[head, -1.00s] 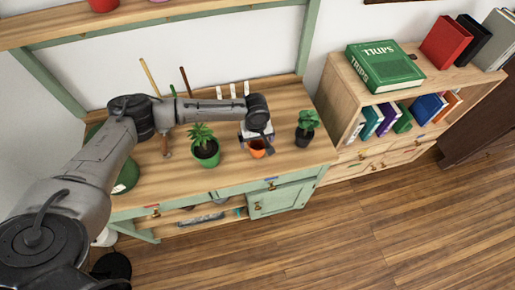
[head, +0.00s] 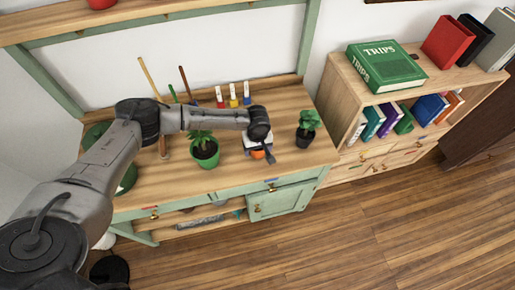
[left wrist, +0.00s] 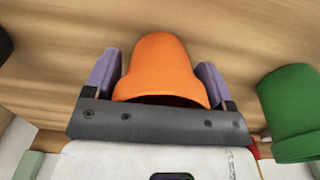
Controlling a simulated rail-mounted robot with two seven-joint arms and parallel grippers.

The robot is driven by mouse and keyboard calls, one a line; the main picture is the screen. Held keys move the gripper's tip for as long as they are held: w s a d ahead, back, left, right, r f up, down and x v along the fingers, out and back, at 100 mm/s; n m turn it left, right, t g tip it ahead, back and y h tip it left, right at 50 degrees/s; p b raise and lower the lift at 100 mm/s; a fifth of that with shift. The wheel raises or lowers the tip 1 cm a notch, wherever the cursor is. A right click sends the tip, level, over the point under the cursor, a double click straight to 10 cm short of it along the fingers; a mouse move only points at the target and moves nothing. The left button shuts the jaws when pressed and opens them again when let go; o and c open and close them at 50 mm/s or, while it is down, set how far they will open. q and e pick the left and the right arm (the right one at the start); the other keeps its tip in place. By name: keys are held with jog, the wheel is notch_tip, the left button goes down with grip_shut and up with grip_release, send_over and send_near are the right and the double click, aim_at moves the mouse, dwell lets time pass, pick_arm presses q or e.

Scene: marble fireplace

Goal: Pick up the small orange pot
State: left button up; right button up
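The small orange pot (head: 257,154) stands on the wooden tabletop, partly hidden by my left gripper in the head view. In the left wrist view the orange pot (left wrist: 160,70) fills the space between the two purple fingers. My left gripper (head: 260,146) is low at the pot, with one finger on each side of it (left wrist: 158,82). The fingers look wide apart, close to the pot's sides; firm contact does not show. My right gripper is in neither view.
A dark pot with a plant (head: 306,134) stands close on the right. Small coloured tubes (head: 233,98) stand behind. A bookshelf (head: 345,95) is further right.

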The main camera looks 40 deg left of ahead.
pick_arm(q)
jog(key=c, duration=0.6)
jog(key=shift+o, duration=0.2)
jog(key=shift+r, duration=0.1)
